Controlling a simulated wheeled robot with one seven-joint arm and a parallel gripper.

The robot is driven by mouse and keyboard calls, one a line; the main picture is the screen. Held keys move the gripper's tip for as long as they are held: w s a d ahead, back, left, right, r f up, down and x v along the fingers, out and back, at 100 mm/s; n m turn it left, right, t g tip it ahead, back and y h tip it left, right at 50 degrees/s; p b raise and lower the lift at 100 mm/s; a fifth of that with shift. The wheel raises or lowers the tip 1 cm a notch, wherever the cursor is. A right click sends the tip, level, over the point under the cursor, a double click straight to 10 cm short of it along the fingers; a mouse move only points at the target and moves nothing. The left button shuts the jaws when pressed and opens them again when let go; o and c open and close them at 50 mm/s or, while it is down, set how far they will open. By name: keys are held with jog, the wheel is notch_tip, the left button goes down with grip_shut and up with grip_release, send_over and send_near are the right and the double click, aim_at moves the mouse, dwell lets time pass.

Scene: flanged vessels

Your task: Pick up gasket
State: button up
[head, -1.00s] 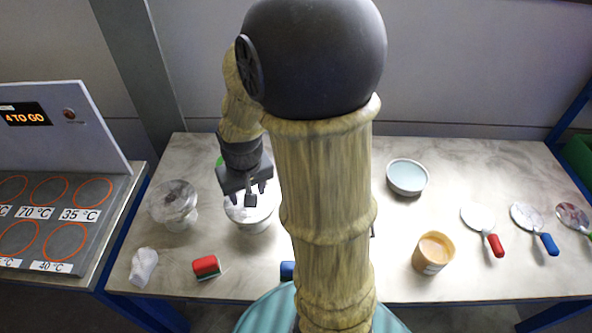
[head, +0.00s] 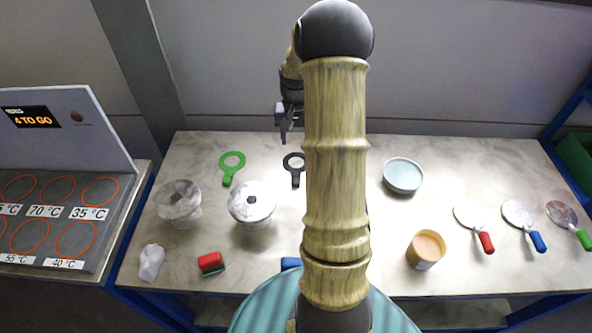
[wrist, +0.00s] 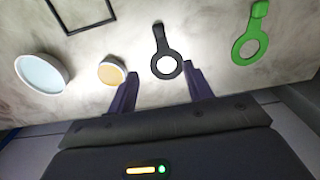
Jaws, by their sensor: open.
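Two flat rings with tab handles, which look like gaskets, lie on the table. The black one (head: 295,178) is right of centre-left, partly beside my arm; the green one (head: 228,180) is to its left. My gripper (head: 284,137) is open and empty, above the table's back edge, behind the black ring. In the wrist view, my two fingers (wrist: 161,69) are apart, with the black ring (wrist: 160,38) appearing between their tips and its handle pointing away. The green ring (wrist: 240,50) shows at the right there. I cannot tell the height above the ring.
Two flanged vessels, the left (head: 178,200) and the right (head: 252,203), stand in front of the rings. In the wrist view, a pale blue bowl (wrist: 42,72), a small amber-topped container (wrist: 112,72) and a thin black frame (wrist: 90,24) lie left. The wall stands close behind the table.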

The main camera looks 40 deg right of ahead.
jog(key=shift+f, duration=0.1)
jog(key=p, duration=0.3)
send_over(296, 177)
notch_tip(296, 177, down, 12)
jog(key=shift+s+a, duration=0.1)
jog(key=shift+f, duration=0.1)
jog(key=shift+f+p, duration=1.35)
jog(key=shift+f, duration=1.15)
jog(key=c, duration=1.1)
